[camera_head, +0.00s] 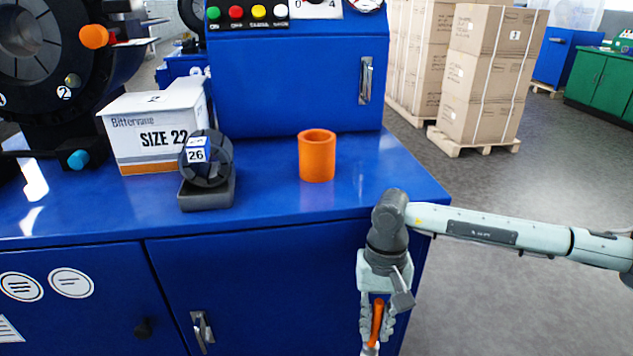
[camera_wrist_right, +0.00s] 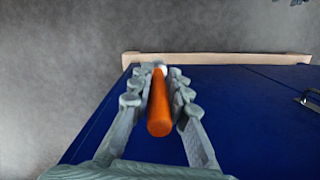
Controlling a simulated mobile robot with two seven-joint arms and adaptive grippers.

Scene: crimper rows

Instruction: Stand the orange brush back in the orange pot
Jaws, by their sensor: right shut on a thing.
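The orange pot (camera_head: 317,157) stands upright on the blue bench top, right of the middle in the head view. Its mouth faces up. My right gripper (camera_head: 374,330) hangs in front of the bench, below its front edge and to the right of the pot. It is shut on the orange brush (camera_head: 377,322), whose orange handle lies between the fingers, with a pale end below. In the right wrist view my right gripper (camera_wrist_right: 160,88) holds the brush (camera_wrist_right: 159,110) by its orange handle. My left gripper is not in view.
A grey holder with a black disc marked 26 (camera_head: 206,163) stands left of the pot. A white "SIZE 22" box (camera_head: 155,130) is behind it. The blue control cabinet (camera_head: 290,90) rises behind the pot. The bench top (camera_head: 385,160) right of the pot is clear.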

